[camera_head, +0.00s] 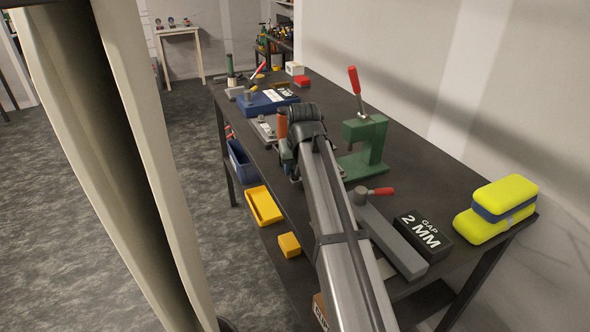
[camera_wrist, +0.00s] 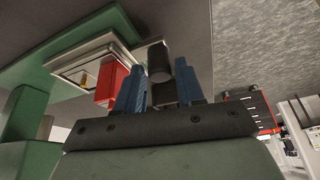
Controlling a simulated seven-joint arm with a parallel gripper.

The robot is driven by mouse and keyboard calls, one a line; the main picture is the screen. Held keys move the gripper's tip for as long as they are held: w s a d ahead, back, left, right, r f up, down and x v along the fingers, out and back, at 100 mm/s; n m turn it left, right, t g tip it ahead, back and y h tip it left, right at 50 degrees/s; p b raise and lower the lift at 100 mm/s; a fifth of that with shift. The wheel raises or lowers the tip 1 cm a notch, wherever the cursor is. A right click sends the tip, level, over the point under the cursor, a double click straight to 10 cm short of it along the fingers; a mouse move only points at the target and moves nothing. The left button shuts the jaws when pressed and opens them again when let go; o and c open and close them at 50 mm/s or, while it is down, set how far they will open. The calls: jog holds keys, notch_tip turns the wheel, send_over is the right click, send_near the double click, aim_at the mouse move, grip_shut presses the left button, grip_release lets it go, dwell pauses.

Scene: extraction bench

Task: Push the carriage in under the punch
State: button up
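The green punch press (camera_head: 368,145), with a red lever (camera_head: 355,80), stands on the bench right of my arm in the head view. Its green body (camera_wrist: 30,110) fills the left of the wrist view. A pale-framed flat piece (camera_wrist: 88,62), which looks like the carriage, lies beside it with a red block (camera_wrist: 112,84) at its near end. My gripper (camera_wrist: 160,80) has two blue fingers standing apart, with a dark cylinder (camera_wrist: 160,60) showing between them. I cannot tell whether they touch it. My arm hides the gripper and most of the carriage area in the head view.
A grey bar (camera_head: 395,240) with a red-handled clamp (camera_head: 375,192) and a black GAP 2 MM block (camera_head: 422,231) lie nearer. A yellow case (camera_head: 500,205) sits at the right edge. A blue base (camera_head: 265,103) stands farther back. Bare bench lies behind the press.

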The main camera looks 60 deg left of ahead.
jog(key=shift+x, duration=0.75)
grip_shut()
